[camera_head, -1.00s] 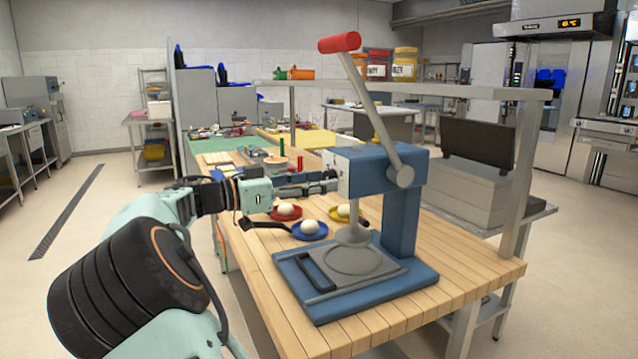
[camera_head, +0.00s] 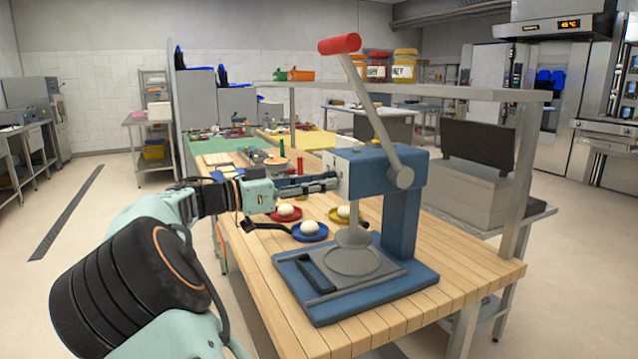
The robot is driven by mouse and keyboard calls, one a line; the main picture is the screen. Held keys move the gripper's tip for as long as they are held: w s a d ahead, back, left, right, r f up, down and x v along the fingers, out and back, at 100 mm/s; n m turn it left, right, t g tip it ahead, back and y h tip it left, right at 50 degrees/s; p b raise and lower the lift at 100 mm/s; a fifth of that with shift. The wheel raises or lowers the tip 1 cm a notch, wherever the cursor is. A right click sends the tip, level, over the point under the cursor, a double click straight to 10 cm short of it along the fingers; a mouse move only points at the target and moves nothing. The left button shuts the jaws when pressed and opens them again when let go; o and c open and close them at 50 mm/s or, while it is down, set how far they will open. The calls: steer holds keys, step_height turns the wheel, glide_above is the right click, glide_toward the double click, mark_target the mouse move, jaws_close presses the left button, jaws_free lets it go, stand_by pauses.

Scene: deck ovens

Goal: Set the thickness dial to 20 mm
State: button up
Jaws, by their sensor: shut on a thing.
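The blue dough press (camera_head: 398,222) stands on the wooden table, its lever with a red grip (camera_head: 339,44) raised. A pale plate (camera_head: 343,175) is on the left side of its head. My gripper (camera_head: 332,183) reaches in from the left and its fingertips are at this plate. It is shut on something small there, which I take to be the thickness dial. The fingers hide the dial, and its mark and numbers cannot be read. The round pressing disc (camera_head: 353,237) hangs above the round lower plate (camera_head: 352,261) of the press.
Dough balls sit on a red plate (camera_head: 287,217), a blue plate (camera_head: 323,235) and a yellow plate (camera_head: 336,219), below and beside my gripper. A dark-handled tool (camera_head: 262,225) lies left of them. A grey post (camera_head: 521,170) rises behind the press. The table's front right is clear.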

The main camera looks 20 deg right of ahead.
steer(key=shift+r+n+p, duration=0.2)
steer(key=shift+n+p, duration=8.7)
steer(key=shift+n, duration=2.8)
steer(key=o, duration=1.1)
steer(key=shift+o, duration=0.2)
